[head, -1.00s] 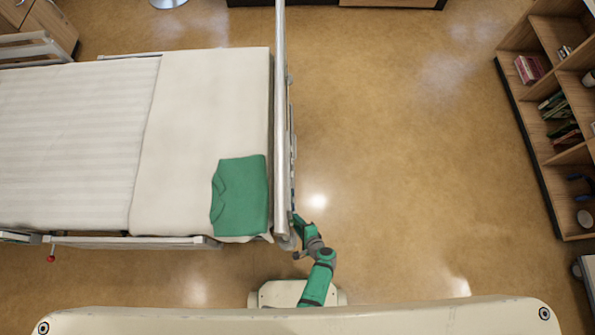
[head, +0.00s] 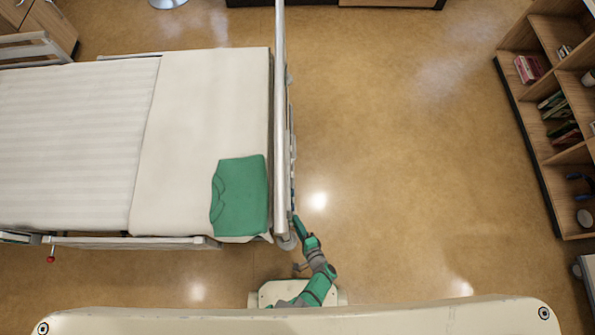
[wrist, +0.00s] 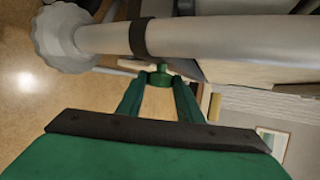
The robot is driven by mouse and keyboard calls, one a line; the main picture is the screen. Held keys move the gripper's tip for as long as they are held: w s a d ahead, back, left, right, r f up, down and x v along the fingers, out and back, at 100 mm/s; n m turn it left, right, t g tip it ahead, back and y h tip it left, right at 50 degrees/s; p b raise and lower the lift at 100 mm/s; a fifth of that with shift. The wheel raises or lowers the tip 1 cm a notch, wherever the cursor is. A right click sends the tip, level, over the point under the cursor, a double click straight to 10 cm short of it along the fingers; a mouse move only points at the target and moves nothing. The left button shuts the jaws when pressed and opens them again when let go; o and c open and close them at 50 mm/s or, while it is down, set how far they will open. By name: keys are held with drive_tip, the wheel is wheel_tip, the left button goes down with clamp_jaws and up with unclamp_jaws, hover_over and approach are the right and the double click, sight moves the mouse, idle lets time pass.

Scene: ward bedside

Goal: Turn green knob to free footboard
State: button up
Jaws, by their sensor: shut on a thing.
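The green knob (wrist: 160,72) shows in the wrist view between the tips of my two green fingers, below a thick grey tube with a dark band. My gripper (wrist: 159,82) is shut on it. In the head view the footboard (head: 281,120) stands upright across the right end of the bed. My arm (head: 312,252) reaches up to the footboard's near end, on its outer side. The knob cannot be made out in the head view, and my fingertips are not clear there.
The bed (head: 195,110) lies left of the footboard, with a folded green garment (head: 240,195) on its near corner. A wooden shelf unit (head: 545,140) stands at the right. The floor (head: 400,150) between them is clear.

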drive_tip(key=shift+s+a+f+t, duration=0.1)
drive_tip(key=shift+a+t, duration=0.05)
drive_tip(key=shift+t, duration=0.25)
idle(0.7)
drive_tip(key=o, duration=1)
drive_tip(key=shift+v, duration=5.4)
